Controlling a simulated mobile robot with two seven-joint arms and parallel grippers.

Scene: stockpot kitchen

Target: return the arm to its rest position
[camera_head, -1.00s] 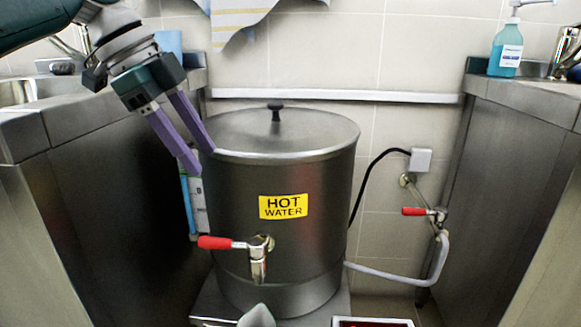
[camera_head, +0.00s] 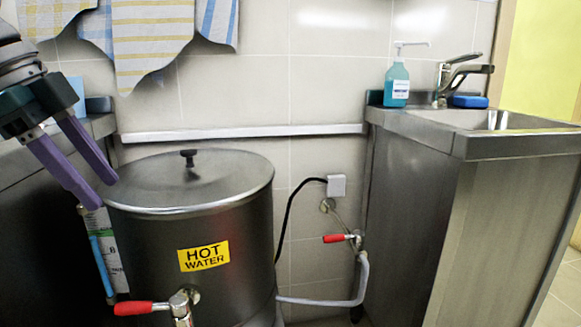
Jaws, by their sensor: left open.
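My left gripper (camera_head: 103,194) comes in from the left edge with its two purple fingers apart and nothing between them. Its fingertips show in front of the left rim of the large steel hot water pot (camera_head: 235,245); I cannot tell whether they touch it. The pot has a lid with a black knob (camera_head: 188,158), a yellow label and a tap with a red handle (camera_head: 140,308). My right gripper is out of view.
A steel counter with a sink (camera_head: 500,122) stands at the right, with a blue soap bottle (camera_head: 396,84) and a blue sponge (camera_head: 470,101) on it. Another counter (camera_head: 40,165) is at the left. A valve with a red handle (camera_head: 338,238) is on the wall pipe. Towels (camera_head: 150,40) hang above.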

